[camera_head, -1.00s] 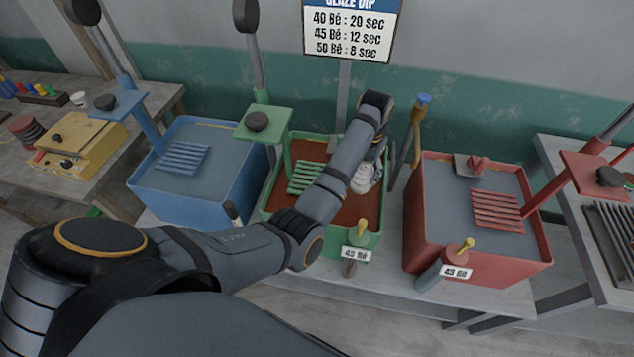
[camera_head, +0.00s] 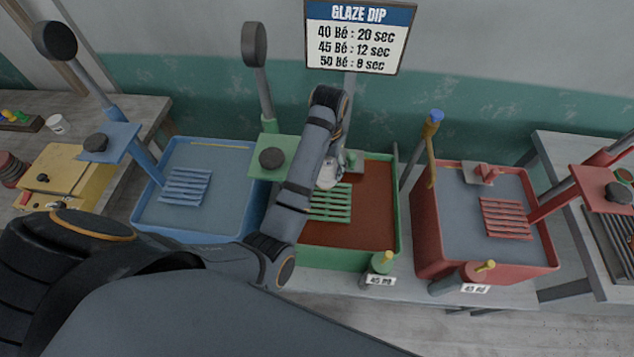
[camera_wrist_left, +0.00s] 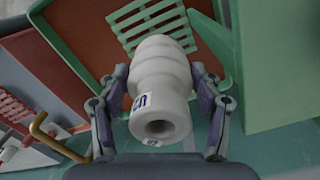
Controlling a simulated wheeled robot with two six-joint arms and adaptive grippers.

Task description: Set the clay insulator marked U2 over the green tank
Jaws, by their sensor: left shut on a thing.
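The white clay insulator (camera_head: 326,178) is a ribbed, hollow piece, held by my left gripper (camera_head: 337,164). In the left wrist view the insulator (camera_wrist_left: 160,75) sits between both fingers of the left gripper (camera_wrist_left: 160,82), its open end facing the camera. Its blue-edged label (camera_wrist_left: 141,102) appears to read U2. The green tank (camera_head: 397,225) stands in the middle with brown liquid inside. The insulator is above its green slatted rack (camera_head: 328,203), near the tank's back. My left arm hides the tank's left part. My right gripper is not in view.
The blue tank (camera_head: 147,205) stands left and the red tank (camera_head: 422,225) right, both with grey liquid. The green post with its plate (camera_head: 290,150) rises close to my left arm. The glaze dip sign (camera_head: 360,38) hangs behind. A yellow-handled tool (camera_head: 432,150) stands between green and red.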

